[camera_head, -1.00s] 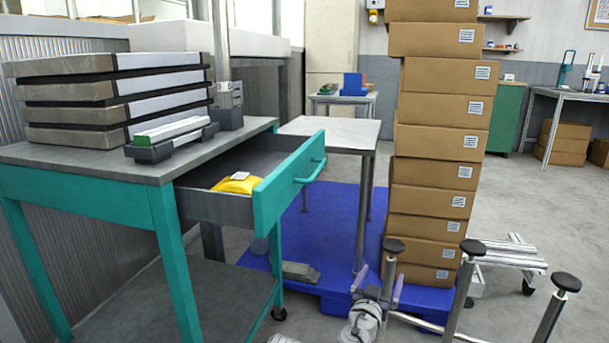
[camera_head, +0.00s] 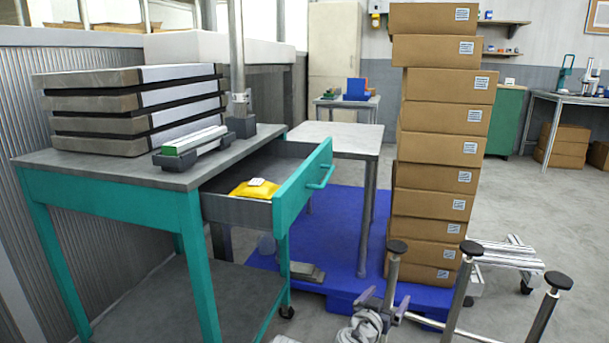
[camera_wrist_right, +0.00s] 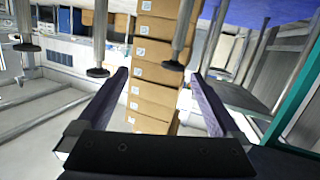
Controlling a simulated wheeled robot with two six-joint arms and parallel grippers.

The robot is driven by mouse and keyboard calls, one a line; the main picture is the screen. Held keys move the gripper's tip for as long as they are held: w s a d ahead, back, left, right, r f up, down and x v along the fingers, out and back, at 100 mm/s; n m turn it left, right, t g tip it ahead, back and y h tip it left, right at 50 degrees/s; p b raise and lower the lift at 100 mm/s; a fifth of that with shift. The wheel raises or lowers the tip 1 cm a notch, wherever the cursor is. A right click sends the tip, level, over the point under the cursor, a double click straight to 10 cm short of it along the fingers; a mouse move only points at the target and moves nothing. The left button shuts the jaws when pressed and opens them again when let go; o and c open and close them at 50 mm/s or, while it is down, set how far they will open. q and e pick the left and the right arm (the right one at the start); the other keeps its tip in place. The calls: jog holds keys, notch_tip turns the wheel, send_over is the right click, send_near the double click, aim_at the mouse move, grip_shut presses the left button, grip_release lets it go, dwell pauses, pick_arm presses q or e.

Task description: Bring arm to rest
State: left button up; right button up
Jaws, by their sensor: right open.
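My right gripper (camera_head: 383,309) is low in the head view, in front of the blue pallet and the box stack, with its two purplish fingers apart. In the right wrist view the gripper (camera_wrist_right: 160,76) is open, with nothing between its fingers; the stack of brown boxes (camera_wrist_right: 157,70) shows beyond the gap. The right arm's grey wrist part shows at the bottom of the head view. My left gripper is in neither view.
A teal workbench (camera_head: 110,215) stands at left with its drawer (camera_head: 304,187) open and a yellow packet (camera_head: 254,189) inside. Tall brown boxes (camera_head: 440,145) stand on a blue pallet (camera_head: 335,225). Black-capped metal posts (camera_head: 462,290) rise close to the right gripper.

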jog(key=s+a+f+n+g+y+p, duration=0.1)
jog(key=s+a+n+g+y+p, duration=0.35)
jog(key=s+a+g+p, duration=0.4)
jog(key=s+a+f+n+g+y+p, duration=0.25)
jog(key=s+a+n+g+p, duration=0.3)
jog(key=s, duration=0.55)
notch_tip(320, 180, up, 38)
jog(key=p, duration=3.7)
jog(key=shift+s+a+m+t+y, duration=0.15)
jog(key=shift+a+m+t+y, duration=0.15)
jog(key=shift+t, duration=0.1)
